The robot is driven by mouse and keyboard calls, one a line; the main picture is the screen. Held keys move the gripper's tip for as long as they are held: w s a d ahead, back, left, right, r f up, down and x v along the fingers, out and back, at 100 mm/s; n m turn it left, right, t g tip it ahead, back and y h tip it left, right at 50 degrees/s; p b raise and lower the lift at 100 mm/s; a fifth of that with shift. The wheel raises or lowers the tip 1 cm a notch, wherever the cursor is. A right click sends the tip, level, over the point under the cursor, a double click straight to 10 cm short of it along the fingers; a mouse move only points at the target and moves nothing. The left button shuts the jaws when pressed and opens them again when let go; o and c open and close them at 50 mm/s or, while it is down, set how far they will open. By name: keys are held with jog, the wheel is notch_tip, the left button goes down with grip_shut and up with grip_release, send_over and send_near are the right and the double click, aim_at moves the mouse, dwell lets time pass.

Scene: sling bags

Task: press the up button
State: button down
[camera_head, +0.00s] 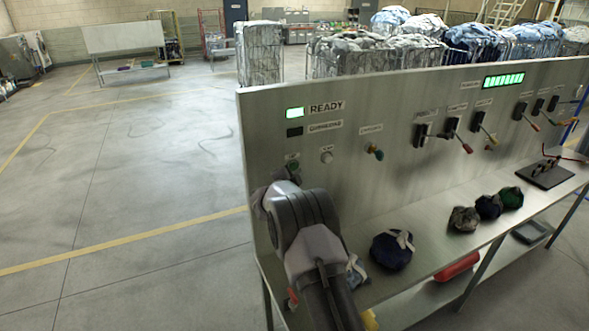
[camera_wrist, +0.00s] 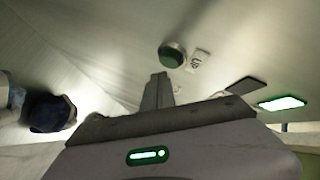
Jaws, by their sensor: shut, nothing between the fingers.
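The up button is a round green button (camera_wrist: 173,54) in a metal ring, with a small "UP" label (camera_wrist: 198,60) beside it in the wrist view. In the head view the button (camera_head: 293,168) shows at the lower left of the upright grey panel (camera_head: 330,200), just above my arm's end. My gripper (camera_wrist: 159,78) is shut and empty. In the wrist view its fingertips point toward the panel, just below and slightly left of the button, and look apart from it. In the head view my arm mostly hides the gripper.
A second round button (camera_head: 327,157) and a coloured knob (camera_head: 374,152) are to the right. Several levers (camera_head: 455,127) stand farther right. A lit READY lamp (camera_head: 294,112) is above. A dark blue bag (camera_head: 391,252) lies on the shelf below, close to my arm.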

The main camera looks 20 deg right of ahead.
dwell(0.3)
jog(key=shift+w, duration=0.45)
